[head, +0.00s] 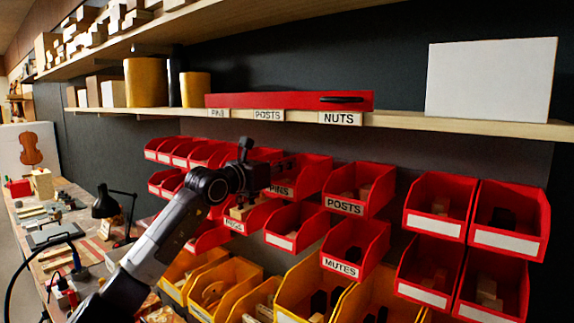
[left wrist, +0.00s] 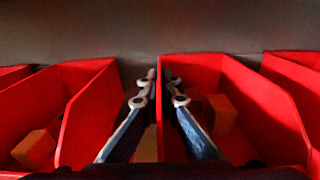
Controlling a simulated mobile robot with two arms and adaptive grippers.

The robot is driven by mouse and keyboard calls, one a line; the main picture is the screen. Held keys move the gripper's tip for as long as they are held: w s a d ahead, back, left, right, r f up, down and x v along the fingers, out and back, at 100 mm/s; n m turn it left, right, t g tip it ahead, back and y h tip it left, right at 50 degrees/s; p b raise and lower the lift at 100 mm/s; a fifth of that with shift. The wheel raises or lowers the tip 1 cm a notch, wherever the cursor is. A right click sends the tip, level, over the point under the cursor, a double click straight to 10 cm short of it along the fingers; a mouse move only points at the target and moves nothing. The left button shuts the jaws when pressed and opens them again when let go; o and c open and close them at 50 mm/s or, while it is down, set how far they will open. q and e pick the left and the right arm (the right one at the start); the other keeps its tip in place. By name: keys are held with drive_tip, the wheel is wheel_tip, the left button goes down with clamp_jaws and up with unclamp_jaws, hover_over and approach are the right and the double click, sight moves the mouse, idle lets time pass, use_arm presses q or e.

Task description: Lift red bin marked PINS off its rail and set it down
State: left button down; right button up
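The red bin marked PINS (head: 302,176) hangs in the upper row of red bins in the head view, left of the POSTS bin (head: 358,190). My left gripper (head: 284,170) is at its left side and partly covers it. In the left wrist view, the two fingers (left wrist: 160,78) come close together on either side of a thin red bin wall (left wrist: 161,125). The bin to the right of that wall (left wrist: 270,110) holds wooden blocks. I cannot tell whether the fingertips touch the wall. My right gripper is not in view.
More red bins, one marked MUTES (head: 345,250), hang close around, with yellow bins (head: 225,290) below. A wooden shelf (head: 450,122) runs above, holding a red tray (head: 290,101) and a white panel (head: 490,80). A cluttered bench (head: 85,215) with a black lamp (head: 105,203) is at left.

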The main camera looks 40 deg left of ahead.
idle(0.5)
use_arm(q)
drive_tip(key=shift+r+p, duration=0.65)
drive_tip(key=shift+r, duration=0.25)
idle(0.5)
drive_tip(key=shift+s+d+b, duration=0.2)
drive_tip(key=shift+s+b, duration=1.3)
drive_tip(key=shift+b, duration=0.8)
idle(1.3)
drive_tip(key=shift+s+f+b, duration=0.15)
drive_tip(key=shift+s+b, duration=0.25)
drive_tip(key=shift+b, duration=0.3)
drive_tip(key=s+b, duration=0.5)
drive_tip(key=s+d+b, duration=0.1)
drive_tip(key=s+b, duration=0.1)
drive_tip(key=b, duration=0.1)
drive_tip(key=shift+s, duration=0.15)
drive_tip(key=b, duration=0.7)
approach(273, 162)
drive_tip(key=shift+s+d, duration=0.15)
drive_tip(key=shift+s, duration=1.95)
